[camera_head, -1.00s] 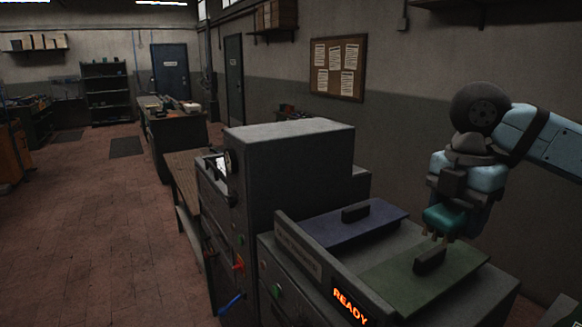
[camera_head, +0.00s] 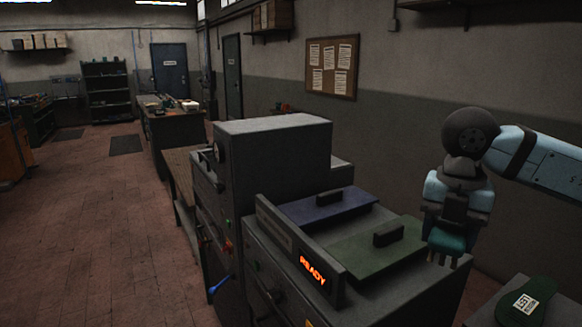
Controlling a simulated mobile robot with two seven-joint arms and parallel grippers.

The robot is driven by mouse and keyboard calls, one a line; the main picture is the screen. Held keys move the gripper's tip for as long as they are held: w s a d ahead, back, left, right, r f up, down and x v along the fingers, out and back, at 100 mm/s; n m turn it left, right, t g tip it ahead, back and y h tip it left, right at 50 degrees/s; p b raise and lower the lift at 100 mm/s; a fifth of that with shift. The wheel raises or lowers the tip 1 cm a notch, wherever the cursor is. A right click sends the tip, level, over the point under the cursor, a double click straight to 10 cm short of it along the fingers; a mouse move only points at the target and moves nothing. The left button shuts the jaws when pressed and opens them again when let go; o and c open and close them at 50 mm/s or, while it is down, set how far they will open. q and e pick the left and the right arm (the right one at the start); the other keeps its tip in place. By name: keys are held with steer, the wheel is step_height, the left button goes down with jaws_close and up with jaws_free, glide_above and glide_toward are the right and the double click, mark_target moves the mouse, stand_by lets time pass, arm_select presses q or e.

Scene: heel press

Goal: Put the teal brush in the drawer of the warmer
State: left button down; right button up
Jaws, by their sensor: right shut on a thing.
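My right gripper (camera_head: 452,222) points down and is shut on the teal brush (camera_head: 447,241). Short bristle tufts show under the brush. It is by the right end of the warmer (camera_head: 405,283); I cannot tell whether they touch. The warmer is a grey box with a blue lid (camera_head: 315,207) and a green lid (camera_head: 360,252) on top, each with a dark handle and lying flat. Its panel glows "READY" (camera_head: 313,270). A dark handle shows low on its front face (camera_head: 275,298); I cannot make out how the drawer stands. My left gripper is out of view.
A taller grey machine (camera_head: 273,165) stands left of the warmer, with a blue-handled lever (camera_head: 219,286) on its front. A green labelled piece (camera_head: 526,301) lies on a grey surface at bottom right. Open brick floor (camera_head: 95,235) is at left.

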steer(key=s+f+m+p, duration=0.2)
steer(key=f+m, duration=0.9)
steer(key=m, duration=0.3)
steer(key=s+a+f+m+p, duration=0.1)
steer(key=s+f+m+p, duration=0.1)
steer(key=f+m, duration=0.9)
steer(key=s+m, duration=0.1)
steer(key=m, duration=0.3)
